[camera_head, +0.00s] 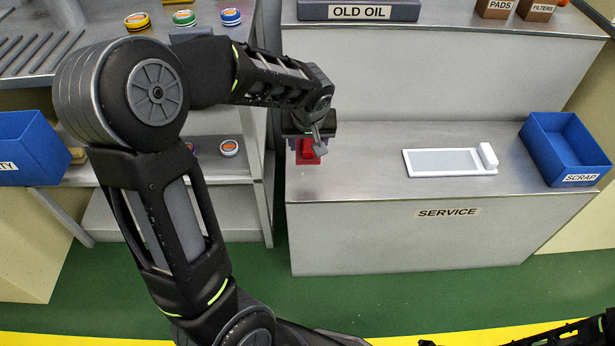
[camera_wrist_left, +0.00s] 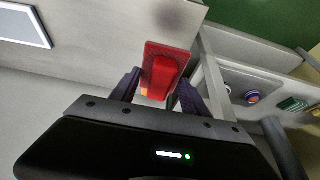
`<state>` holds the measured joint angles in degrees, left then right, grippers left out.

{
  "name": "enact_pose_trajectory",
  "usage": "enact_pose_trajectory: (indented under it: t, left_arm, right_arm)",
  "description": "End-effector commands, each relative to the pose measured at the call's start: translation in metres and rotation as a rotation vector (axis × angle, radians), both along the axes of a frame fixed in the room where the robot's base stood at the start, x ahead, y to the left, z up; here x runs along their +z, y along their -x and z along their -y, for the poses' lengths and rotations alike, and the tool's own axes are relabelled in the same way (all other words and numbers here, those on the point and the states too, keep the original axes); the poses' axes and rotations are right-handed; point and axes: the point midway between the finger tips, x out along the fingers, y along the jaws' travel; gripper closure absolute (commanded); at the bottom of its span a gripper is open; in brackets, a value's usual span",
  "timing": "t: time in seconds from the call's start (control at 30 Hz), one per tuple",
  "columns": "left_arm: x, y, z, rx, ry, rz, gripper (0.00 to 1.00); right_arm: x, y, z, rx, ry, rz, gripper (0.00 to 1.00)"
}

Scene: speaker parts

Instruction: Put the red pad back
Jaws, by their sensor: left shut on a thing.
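The red pad (camera_head: 308,154) is a small red block on a flat red plate. My left gripper (camera_head: 306,143) is shut on it, above the left end of the service counter; from the head I cannot tell whether the pad touches the top. In the left wrist view the pad (camera_wrist_left: 166,72) sits between the two dark fingers of the left gripper (camera_wrist_left: 160,88), with the plate beyond the fingertips. Part of my right arm shows at the bottom right edge of the head view, but its gripper cannot be made out.
The service counter (camera_head: 450,195) bears a white-framed grey panel (camera_head: 442,162) and a blue scrap bin (camera_head: 566,150). An old oil tray (camera_head: 360,11) stands on the ledge behind. A shelf unit (camera_head: 226,202) with round tins stands left.

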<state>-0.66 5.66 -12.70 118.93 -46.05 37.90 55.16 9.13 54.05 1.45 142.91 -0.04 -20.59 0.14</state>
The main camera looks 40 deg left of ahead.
Motion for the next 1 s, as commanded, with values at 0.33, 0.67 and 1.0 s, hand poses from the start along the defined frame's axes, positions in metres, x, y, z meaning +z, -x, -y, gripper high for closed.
enact_pose_trajectory:
  t: [0.33, 0.67, 1.0]
  left_arm:
    - [-0.047, 0.001, 0.000, 0.000, 0.000, -0.004, 0.98]
    - [-0.050, 0.000, 0.000, 0.000, 0.000, 0.000, 0.98]
    - [-0.094, 0.001, 0.000, -0.001, 0.000, -0.002, 0.98]
  right_arm:
    - [-0.016, -0.004, 0.004, -0.008, 0.006, 0.006, 0.64]
    - [-0.015, -0.004, 0.004, -0.010, 0.006, 0.007, 0.64]
    - [-0.036, -0.009, 0.008, -0.020, 0.013, 0.014, 0.64]
